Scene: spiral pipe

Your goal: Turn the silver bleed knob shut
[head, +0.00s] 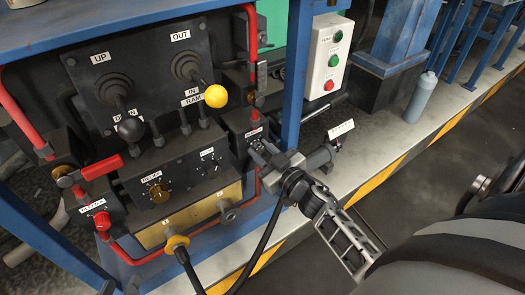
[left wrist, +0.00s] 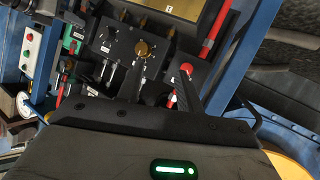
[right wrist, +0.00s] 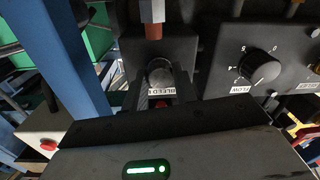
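The silver bleed knob (right wrist: 159,73) is on a dark block in the right wrist view, above a label reading "BLEED 1" (right wrist: 162,92). My right gripper (right wrist: 163,84) has its fingers on either side of the knob, close against it, and seems shut on it. In the head view my right gripper (head: 262,147) is at the block on the panel's right side and hides the knob. My left gripper (left wrist: 160,80) is open and empty, with a red knob (left wrist: 185,68) beyond its fingers. It shows only slightly in the head view (head: 120,286), at the lower left.
A flow dial (right wrist: 258,66) is right of the bleed block. The panel also has a yellow-ball lever (head: 215,96), a black-ball lever (head: 130,128) and a relief knob (head: 159,192). A blue post (head: 296,75) stands close by; black hoses hang below.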

